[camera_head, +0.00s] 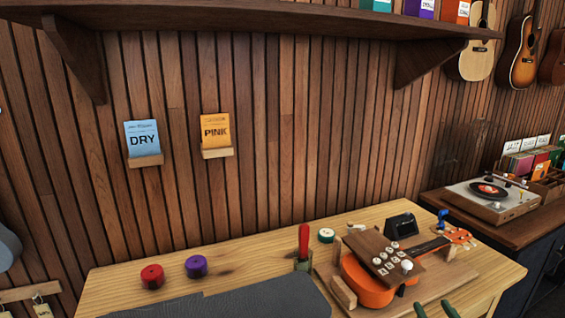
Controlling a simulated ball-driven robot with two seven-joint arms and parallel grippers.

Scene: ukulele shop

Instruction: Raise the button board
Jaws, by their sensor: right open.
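The button board (373,243) is a dark brown panel with several pale lettered buttons on its face. It is tilted over the body of an orange ukulele (368,290), whose neck points to the right. A pale round knob (407,265) shows at the board's front right corner. My right gripper (435,311) shows only as two green fingertips at the bottom edge. They are apart with nothing seen between them, in front of the ukulele and clear of the board. My left gripper is not in view.
The ukulele lies on a wooden base (437,288) on the workbench (240,258). A red-handled tool (303,242) stands left of the board, and a small black device (401,226) sits behind it.

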